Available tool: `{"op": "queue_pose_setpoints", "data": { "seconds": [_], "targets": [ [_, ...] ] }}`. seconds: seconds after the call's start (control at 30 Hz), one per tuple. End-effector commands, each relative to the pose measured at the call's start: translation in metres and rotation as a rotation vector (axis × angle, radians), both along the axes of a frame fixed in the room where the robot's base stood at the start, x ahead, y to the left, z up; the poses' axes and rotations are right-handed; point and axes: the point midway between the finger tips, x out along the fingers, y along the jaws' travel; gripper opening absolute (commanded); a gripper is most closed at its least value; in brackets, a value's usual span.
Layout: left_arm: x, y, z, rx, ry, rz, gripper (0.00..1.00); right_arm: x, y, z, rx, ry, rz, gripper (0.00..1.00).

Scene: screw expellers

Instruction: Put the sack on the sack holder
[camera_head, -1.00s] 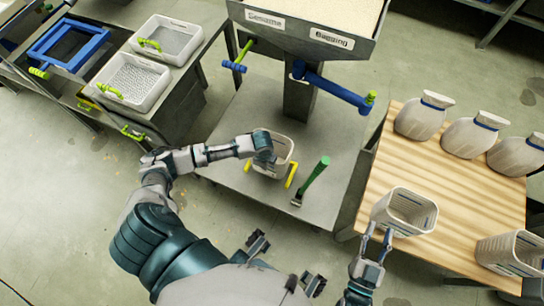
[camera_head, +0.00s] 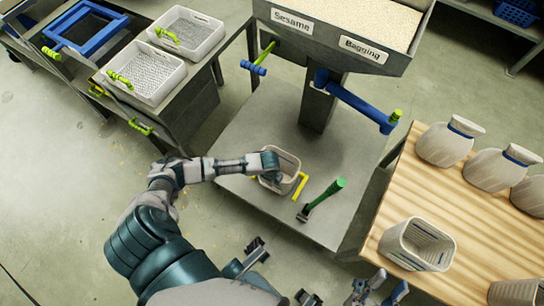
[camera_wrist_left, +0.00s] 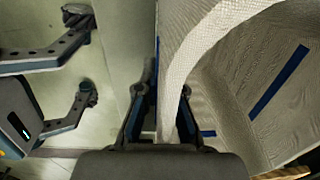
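An open pale woven sack (camera_head: 290,165) stands on the grey platform below the hopper. The yellow prongs of the sack holder (camera_head: 302,186) show on either side of it; whether its rim is hooked over them is hidden. My left gripper (camera_head: 271,172) is at this sack's rim. In the left wrist view its fingers (camera_wrist_left: 167,112) close on either side of the pale woven wall (camera_wrist_left: 245,85), which has blue stripes. My right gripper (camera_head: 391,279) is open and empty, just below another open sack (camera_head: 398,240) on the wooden table, apart from it.
A green-handled lever (camera_head: 325,193) stands on the platform (camera_head: 320,228) right of the holder. A blue crank arm (camera_head: 355,103) juts from the hopper (camera_head: 345,60). Several tied sacks (camera_head: 447,142) stand at the back of the wooden table (camera_head: 470,250). Sieve trays (camera_head: 185,35) are at upper left.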

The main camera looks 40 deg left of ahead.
Motion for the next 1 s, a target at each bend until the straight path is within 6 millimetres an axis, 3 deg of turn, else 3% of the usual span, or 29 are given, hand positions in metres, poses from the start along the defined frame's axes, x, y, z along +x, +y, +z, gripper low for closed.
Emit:
{"op": "queue_pose_setpoints", "data": {
  "seconds": [0.03, 0.1, 0.47, 0.67, 1.0],
  "targets": [
    [-0.001, -0.001, -0.001, 0.001, 0.003, -0.001, 0.2, 0.0, -0.001, -0.001, 0.0, 0.001, 0.0, 0.4],
    [-0.001, -0.002, -0.001, 0.003, 0.004, -0.001, 0.31, 0.0, -0.002, -0.001, 0.003, 0.002, 0.001, 0.4],
    [-0.001, -0.001, 0.004, 0.001, 0.001, -0.001, 0.31, 0.004, 0.0, -0.001, -0.007, 0.016, 0.001, 0.4],
    [0.0, 0.0, 0.031, -0.002, -0.005, -0.001, 0.31, 0.021, 0.005, -0.012, -0.066, 0.181, 0.004, 0.4],
    [-0.003, -0.003, 0.095, 0.003, -0.003, -0.002, 0.31, 0.05, 0.004, -0.064, -0.195, 0.599, 0.006, 0.4]
  ]
}}
